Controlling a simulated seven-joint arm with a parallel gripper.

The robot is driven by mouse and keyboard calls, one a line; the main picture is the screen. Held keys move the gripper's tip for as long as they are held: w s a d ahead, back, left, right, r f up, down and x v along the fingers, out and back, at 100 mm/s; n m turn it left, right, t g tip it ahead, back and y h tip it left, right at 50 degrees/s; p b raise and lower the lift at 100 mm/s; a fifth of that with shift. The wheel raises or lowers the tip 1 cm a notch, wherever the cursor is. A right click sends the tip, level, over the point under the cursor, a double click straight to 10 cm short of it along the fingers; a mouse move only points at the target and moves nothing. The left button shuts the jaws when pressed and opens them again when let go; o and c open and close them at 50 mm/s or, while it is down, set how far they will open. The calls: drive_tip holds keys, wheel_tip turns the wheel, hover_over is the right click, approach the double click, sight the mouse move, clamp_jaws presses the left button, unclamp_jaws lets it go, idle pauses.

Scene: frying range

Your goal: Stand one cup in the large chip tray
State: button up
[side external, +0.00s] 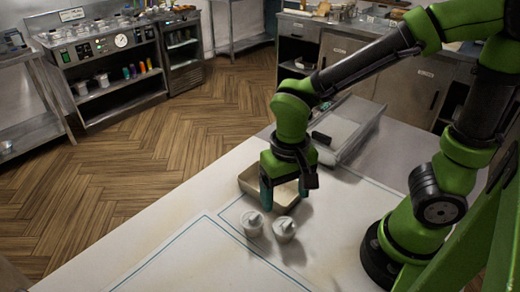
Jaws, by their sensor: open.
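Two white cups with grey tops stand upright on the white table in the side external view. The left cup (252,224) and the right cup (284,229) stand close together. My gripper (284,198) points down just behind and above them, with its teal fingers apart and nothing seen between them. A shallow tan cardboard tray (247,181) lies behind my gripper, which partly hides it. I cannot tell whether this is the large chip tray. No cup shows in its visible part.
A metal bin with a clear lid (345,128) stands behind my gripper to the right. Blue outlines mark the table top (190,262), and its front left is clear. Steel counters (105,55) stand beyond the wooden floor.

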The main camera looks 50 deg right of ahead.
sight(284, 224)
drive_tip(key=f, duration=1)
drive_tip(key=shift+d+f, duration=0.2)
drive_tip(key=shift+c, duration=0.4)
